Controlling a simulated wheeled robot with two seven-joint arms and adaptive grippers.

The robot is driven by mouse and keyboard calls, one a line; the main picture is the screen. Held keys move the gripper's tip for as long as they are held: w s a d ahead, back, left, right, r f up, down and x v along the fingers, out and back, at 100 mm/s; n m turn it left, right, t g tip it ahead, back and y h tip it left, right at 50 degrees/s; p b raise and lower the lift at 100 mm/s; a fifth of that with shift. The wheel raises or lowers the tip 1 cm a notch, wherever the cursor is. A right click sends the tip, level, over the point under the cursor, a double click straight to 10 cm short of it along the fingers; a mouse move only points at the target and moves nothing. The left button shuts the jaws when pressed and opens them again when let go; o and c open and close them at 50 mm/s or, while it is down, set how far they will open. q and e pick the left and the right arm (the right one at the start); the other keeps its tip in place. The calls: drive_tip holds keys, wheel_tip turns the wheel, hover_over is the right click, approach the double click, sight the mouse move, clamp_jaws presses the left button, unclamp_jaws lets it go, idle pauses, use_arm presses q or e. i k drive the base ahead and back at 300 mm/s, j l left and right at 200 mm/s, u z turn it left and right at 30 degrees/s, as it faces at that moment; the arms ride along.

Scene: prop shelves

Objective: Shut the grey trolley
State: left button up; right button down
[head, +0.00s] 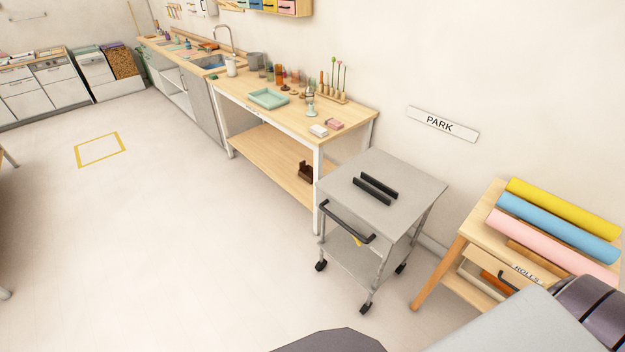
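The grey trolley (405,167) stands against the wall below the PARK sign, between the long wooden bench and a small wooden table. It has a flat grey top with two short parallel black bars on it. A dark handle (348,222) runs along its front left side, with a small yellow piece below it. A lower shelf and dark castors show underneath. I cannot make out a door or drawer that stands open on it. Neither of my grippers is in view.
The wooden bench (345,108) left of the trolley carries a green tray (268,98) and small items. The small table (472,225) on the right holds yellow, blue and pink rolls. The floor (200,240) at left is clear, with a yellow marked rectangle (100,137).

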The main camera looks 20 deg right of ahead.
sight(378, 194)
drive_tip(key=z, duration=1.05)
